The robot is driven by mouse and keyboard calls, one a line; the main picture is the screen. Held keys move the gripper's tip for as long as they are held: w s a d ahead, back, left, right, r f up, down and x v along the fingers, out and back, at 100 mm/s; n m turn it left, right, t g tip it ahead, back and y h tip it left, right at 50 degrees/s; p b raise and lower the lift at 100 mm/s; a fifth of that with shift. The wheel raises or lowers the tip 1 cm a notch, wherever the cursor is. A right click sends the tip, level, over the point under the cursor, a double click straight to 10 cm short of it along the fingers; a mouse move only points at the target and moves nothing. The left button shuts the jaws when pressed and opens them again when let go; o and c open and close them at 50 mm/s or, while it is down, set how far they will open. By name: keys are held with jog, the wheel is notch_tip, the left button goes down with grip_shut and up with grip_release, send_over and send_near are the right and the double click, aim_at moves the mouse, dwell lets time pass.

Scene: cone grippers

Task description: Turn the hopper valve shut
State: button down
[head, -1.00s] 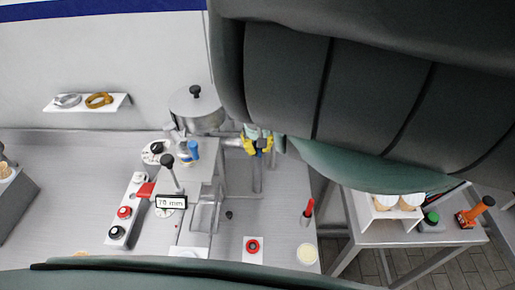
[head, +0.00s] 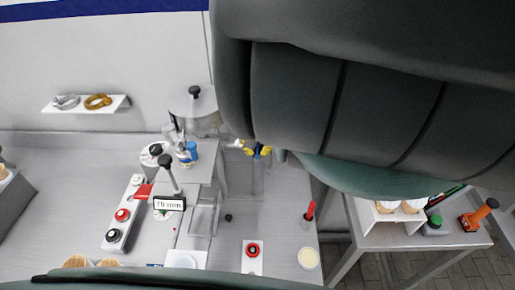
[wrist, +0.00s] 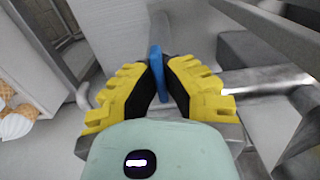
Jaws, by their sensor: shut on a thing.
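The hopper (head: 195,105), a round vessel with a lid and black knob, stands on the machine at the back. In the wrist view, a flat blue valve handle (wrist: 155,58) sits between the fingertips of my gripper (wrist: 161,82). My gripper has yellow fingers with black pads, and it is shut on the handle. In the head view, the yellow fingertips of my gripper (head: 258,151) show to the right of the hopper; my arm hides most of the rest.
A black-knobbed lever (head: 170,175) with a "70 mm" sign stands on the machine. A button box (head: 123,214) is at the left and a red button plate (head: 252,257) in front. A side table (head: 400,229) at right holds cones and tools. A shelf (head: 88,105) holds rings.

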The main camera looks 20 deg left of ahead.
jog(key=c, duration=1.1)
grip_release()
jog(key=shift+o, duration=0.2)
